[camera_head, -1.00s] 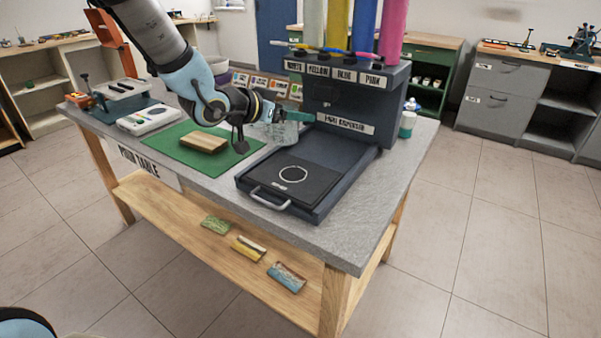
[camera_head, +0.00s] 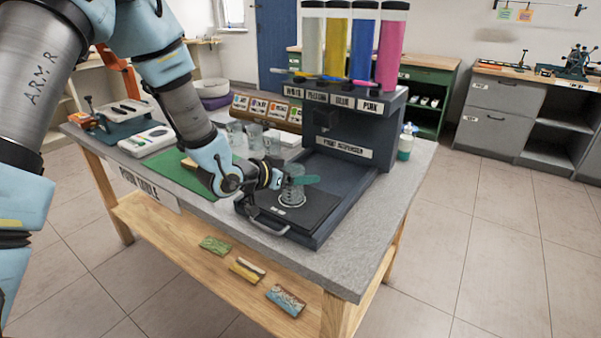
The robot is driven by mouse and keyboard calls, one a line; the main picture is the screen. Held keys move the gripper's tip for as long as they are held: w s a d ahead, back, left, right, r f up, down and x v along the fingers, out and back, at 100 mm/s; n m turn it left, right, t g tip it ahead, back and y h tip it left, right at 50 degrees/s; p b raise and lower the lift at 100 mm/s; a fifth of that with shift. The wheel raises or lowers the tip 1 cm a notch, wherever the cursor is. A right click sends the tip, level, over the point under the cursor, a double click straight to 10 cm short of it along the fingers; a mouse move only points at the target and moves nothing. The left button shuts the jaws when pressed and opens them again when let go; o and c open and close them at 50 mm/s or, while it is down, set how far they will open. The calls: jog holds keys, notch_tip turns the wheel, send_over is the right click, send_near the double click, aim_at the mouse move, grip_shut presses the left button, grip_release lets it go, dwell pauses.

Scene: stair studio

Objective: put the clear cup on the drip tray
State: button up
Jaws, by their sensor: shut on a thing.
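The clear cup (camera_head: 292,194) stands upright over the white ring on the dark drip tray (camera_head: 312,211) at the front of the paint dispenser. My gripper (camera_head: 296,180) is shut on the upper part of the cup, reaching in from the left. A teal finger crosses in front of the cup near its rim. I cannot tell whether the cup's base touches the tray or is slightly above it.
The dispenser (camera_head: 345,130) with its colored tubes rises behind the tray. Several other clear cups (camera_head: 255,137) stand behind my wrist. A green mat (camera_head: 168,164) lies left of it. The tray handle (camera_head: 268,224) points to the front table edge.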

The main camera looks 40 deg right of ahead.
jog(key=shift+f, duration=0.2)
jog(key=o, duration=1.3)
jog(key=shift+r, duration=0.1)
jog(key=shift+c, duration=0.2)
jog(key=shift+r, duration=0.25)
jog(key=b+v, duration=0.2)
jog(key=v, duration=1)
jog(key=shift+f, duration=0.1)
